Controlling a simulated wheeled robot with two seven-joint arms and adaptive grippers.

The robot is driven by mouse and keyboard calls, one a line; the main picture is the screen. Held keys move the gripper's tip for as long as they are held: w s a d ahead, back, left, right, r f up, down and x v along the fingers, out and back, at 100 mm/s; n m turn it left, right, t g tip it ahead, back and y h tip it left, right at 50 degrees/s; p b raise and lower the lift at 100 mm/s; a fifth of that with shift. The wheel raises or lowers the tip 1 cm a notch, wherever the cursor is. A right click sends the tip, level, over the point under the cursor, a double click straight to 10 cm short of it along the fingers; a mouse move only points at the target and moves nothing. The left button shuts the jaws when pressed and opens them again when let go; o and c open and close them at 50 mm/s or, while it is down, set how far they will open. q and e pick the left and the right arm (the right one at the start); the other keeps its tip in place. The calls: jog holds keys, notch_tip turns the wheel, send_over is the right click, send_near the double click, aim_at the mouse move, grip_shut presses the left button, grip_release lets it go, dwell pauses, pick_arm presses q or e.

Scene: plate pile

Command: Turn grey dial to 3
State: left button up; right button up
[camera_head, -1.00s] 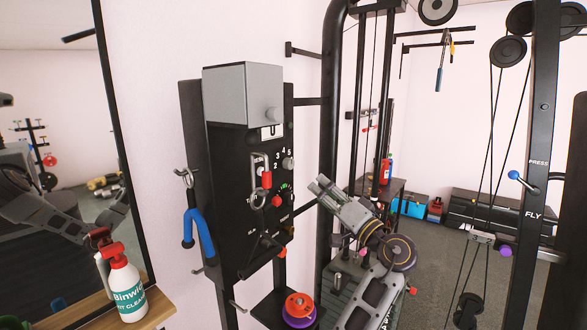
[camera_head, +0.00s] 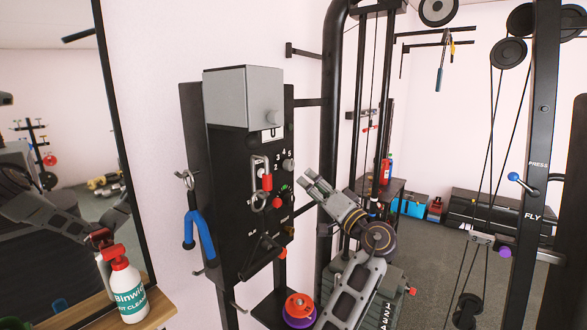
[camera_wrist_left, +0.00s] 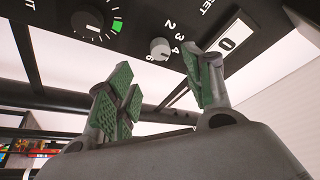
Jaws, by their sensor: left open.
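The grey dial (camera_head: 288,165) is a small round knob on the right side of the black panel, below the grey box, with white numbers beside it. In the left wrist view the grey dial (camera_wrist_left: 160,48) shows beyond the gap between my fingers, with the numbers around it; I cannot tell where it points. My left gripper (camera_head: 314,183) is open and empty, below and right of the dial, apart from it. Its green-padded fingers (camera_wrist_left: 165,95) stand spread in the wrist view. My right gripper is not in view.
The black panel (camera_head: 233,190) also bears a grey box (camera_head: 243,97), a red and grey clip and a black dial with a green mark (camera_wrist_left: 88,20). A counter window (camera_wrist_left: 230,42) reads 0. A blue handle (camera_head: 198,228) hangs left. Gym cables and posts stand right.

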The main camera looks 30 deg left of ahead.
aim_at(291, 167)
pick_arm(q)
jog(key=p+x, duration=0.1)
jog(key=x, duration=0.4)
jog(key=shift+w+a+r, duration=0.1)
jog(key=shift+a+r, duration=0.1)
jog(key=shift+a, duration=0.1)
jog(key=shift+p+x, duration=0.3)
jog(key=shift+x, duration=1.5)
jog(key=shift+f, duration=0.1)
jog(key=c, duration=1)
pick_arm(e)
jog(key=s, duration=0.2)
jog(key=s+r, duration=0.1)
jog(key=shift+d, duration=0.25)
